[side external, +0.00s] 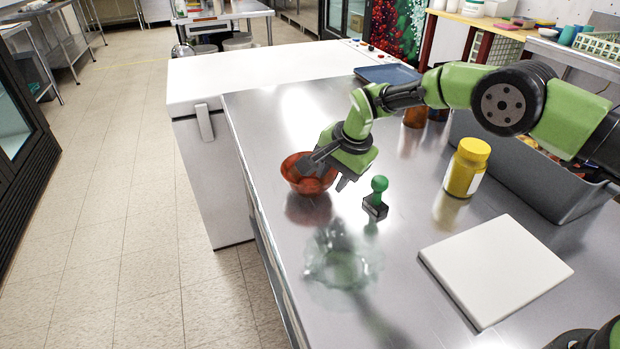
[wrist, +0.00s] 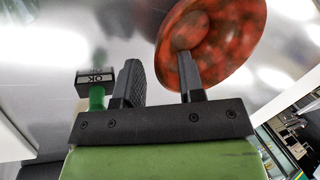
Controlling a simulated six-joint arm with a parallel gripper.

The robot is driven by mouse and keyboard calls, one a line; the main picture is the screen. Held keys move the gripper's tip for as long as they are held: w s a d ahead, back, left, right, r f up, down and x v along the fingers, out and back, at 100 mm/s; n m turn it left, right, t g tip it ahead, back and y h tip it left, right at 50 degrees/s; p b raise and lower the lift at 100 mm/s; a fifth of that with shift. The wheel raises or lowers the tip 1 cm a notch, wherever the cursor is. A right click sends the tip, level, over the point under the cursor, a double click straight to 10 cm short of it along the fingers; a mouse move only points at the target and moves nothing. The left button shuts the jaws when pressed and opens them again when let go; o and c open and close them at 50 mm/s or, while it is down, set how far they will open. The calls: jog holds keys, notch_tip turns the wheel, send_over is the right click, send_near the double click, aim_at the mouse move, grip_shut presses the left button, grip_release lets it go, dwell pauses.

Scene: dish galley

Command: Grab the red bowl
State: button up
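The red bowl (side external: 291,174) stands upright on the steel counter near its left edge, mottled red-orange. In the wrist view the red bowl (wrist: 222,45) fills the upper right. My gripper (side external: 330,178) is low at the bowl's right side, with its fingers apart. One finger overlaps the bowl in both views and the other is outside it, to the right in the side view. In the wrist view my gripper (wrist: 157,62) has a clear gap between its fingers. I cannot tell whether the finger touches the bowl.
A stamp with a green knob (side external: 377,196) stands close to the right of my gripper. A clear glass vessel (side external: 343,268) is in front. A yellow jar (side external: 466,168), a white board (side external: 497,268) and a grey bin (side external: 545,190) are further right. A dark blue tray (side external: 388,74) lies behind.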

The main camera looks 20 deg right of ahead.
grip_shut()
